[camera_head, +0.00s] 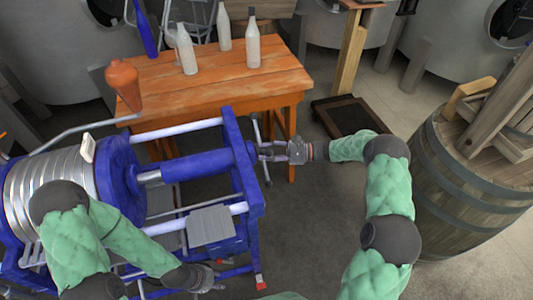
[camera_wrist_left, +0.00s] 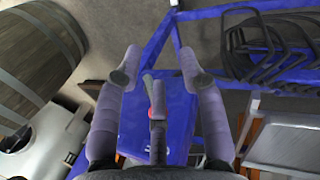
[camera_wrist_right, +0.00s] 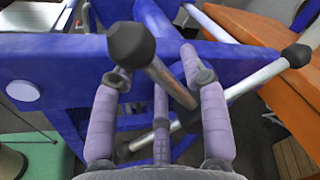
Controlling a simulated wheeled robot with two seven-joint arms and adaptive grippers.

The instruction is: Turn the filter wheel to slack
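The filter wheel (camera_wrist_right: 245,84) is a set of metal spokes with dark round knobs, in the right wrist view. It sits at the outer end of the blue filter press (camera_head: 190,165). My right gripper (camera_wrist_right: 154,66) is open in front of it, and one spoke with its knob shows between and partly over the fingers. I cannot tell whether they touch. In the head view my right gripper (camera_head: 272,151) hides much of the wheel. My left gripper (camera_head: 215,276) is low at the front of the press; its fingers (camera_wrist_left: 158,60) are apart and empty in the left wrist view.
An orange wooden table (camera_head: 210,82) with several pale bottles stands behind the press. A wooden barrel (camera_head: 470,185) stands right of my right arm. A grey plate (camera_head: 210,226) is on the press between my arms. The floor right of the press is mostly clear.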

